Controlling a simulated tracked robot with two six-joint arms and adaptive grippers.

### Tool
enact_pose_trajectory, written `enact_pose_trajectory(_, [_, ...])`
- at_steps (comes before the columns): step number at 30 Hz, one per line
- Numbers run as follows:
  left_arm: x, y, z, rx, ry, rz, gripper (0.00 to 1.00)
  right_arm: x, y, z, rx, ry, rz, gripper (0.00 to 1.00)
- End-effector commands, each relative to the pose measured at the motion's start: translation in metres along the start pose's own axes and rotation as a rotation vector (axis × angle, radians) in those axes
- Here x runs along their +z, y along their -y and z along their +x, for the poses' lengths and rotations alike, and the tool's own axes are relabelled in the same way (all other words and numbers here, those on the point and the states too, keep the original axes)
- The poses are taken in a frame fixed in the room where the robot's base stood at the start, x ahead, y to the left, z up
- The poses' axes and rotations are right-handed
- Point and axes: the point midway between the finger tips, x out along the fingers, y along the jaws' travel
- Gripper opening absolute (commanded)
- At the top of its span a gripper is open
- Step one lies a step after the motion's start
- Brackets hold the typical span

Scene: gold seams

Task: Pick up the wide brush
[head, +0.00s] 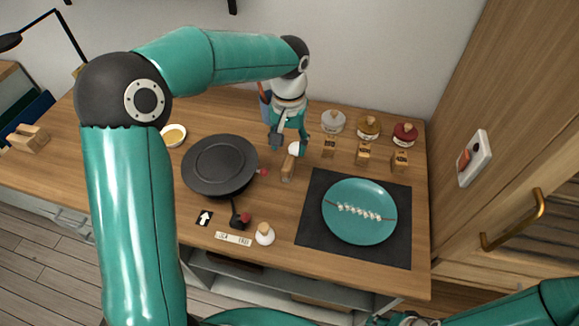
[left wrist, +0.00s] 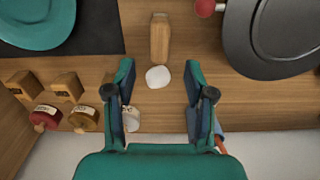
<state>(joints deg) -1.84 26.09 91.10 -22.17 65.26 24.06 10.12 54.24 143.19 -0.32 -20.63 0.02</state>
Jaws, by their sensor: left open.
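A wooden, paddle-shaped piece (head: 288,167) lies on the worktop and looks like the wide brush; I cannot make out bristles. In the left wrist view it (left wrist: 160,38) lies straight ahead of the fingers, its narrow end pointing away. A small white round thing (left wrist: 157,77) lies close to its near end. My left gripper (head: 290,144) is open and points down above the worktop, behind the wooden piece. In the left wrist view its fingers (left wrist: 159,82) are spread, with the white round thing between them in the picture. They hold nothing. My right gripper is mostly cut off at the bottom edge.
A dark round turntable (head: 220,165) with a red knob stands left of the wooden piece. A teal plate (head: 360,238) lies on a black mat (head: 312,205) to the right. Lidded jars (head: 368,127) and small wooden blocks (head: 363,155) stand at the back right.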

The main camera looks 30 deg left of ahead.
Motion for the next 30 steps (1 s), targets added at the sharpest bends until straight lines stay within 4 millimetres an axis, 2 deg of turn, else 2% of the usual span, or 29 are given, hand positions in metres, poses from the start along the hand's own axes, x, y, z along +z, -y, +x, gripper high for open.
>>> enact_pose_trajectory(3, [0.001, 0.000, 0.021, -0.002, 0.004, 0.001, 0.54, 0.000, 0.001, -0.002, 0.000, 0.000, 0.000, 0.40])
enact_pose_trajectory(14, [-0.001, -0.001, 0.047, 0.000, 0.003, 0.000, 0.54, 0.000, 0.003, -0.007, 0.000, 0.000, 0.000, 0.40])
enact_pose_trajectory(21, [-0.003, -0.001, 0.080, 0.000, 0.003, 0.001, 0.54, 0.000, 0.005, -0.015, 0.000, 0.000, 0.000, 0.40])
enact_pose_trajectory(30, [-0.004, -0.002, 0.088, 0.000, -0.001, 0.002, 0.54, 0.000, 0.005, -0.015, 0.000, 0.000, 0.000, 0.40])
